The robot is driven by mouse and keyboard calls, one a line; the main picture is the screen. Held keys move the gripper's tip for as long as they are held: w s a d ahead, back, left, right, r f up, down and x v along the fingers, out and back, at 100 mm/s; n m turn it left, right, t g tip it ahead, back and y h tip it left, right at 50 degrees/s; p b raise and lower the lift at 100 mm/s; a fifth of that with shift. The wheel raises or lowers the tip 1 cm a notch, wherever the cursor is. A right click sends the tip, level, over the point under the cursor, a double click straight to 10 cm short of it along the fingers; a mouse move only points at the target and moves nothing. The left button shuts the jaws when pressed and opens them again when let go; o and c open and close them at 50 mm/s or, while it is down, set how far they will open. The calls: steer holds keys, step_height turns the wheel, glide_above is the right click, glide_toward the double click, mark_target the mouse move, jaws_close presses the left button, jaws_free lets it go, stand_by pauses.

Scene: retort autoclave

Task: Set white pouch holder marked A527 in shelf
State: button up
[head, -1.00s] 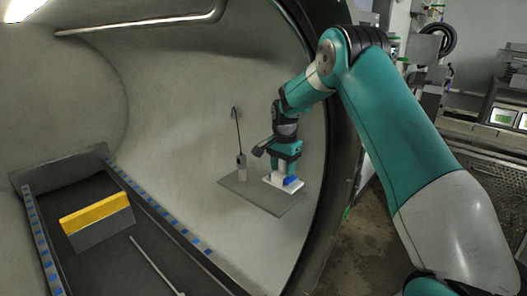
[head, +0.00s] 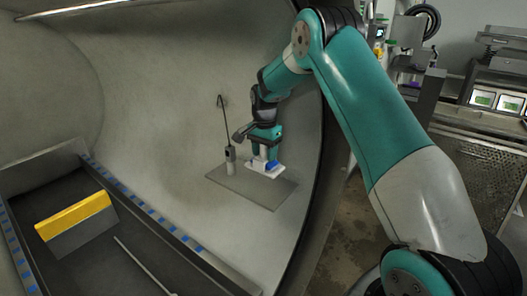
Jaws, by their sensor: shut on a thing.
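The white pouch holder (head: 263,167) is in the head view, with blue on its top. It is at or just above the grey shelf (head: 270,198) on the curved wall of the autoclave. I cannot tell whether it touches the shelf. My gripper (head: 264,152) points down and is shut on the holder from above. The marking A527 is too small to read. The fingers partly hide the holder's upper part.
A grey cylinder with a thin bent rod (head: 231,160) stands on the shelf, just left of the holder. Below left, a dark trough holds a yellow-topped grey block (head: 80,225) and a thin rod (head: 143,264). The shelf's front right is bare.

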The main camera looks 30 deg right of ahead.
mark_target(264, 166)
steer(key=shift+f+b, duration=1.95)
steer(key=shift+f, duration=0.65)
steer(key=shift+f+b, duration=0.4)
steer(key=shift+f, duration=0.7)
steer(key=shift+f, duration=0.5)
steer(key=o, duration=1.1)
steer(key=shift+o, duration=0.2)
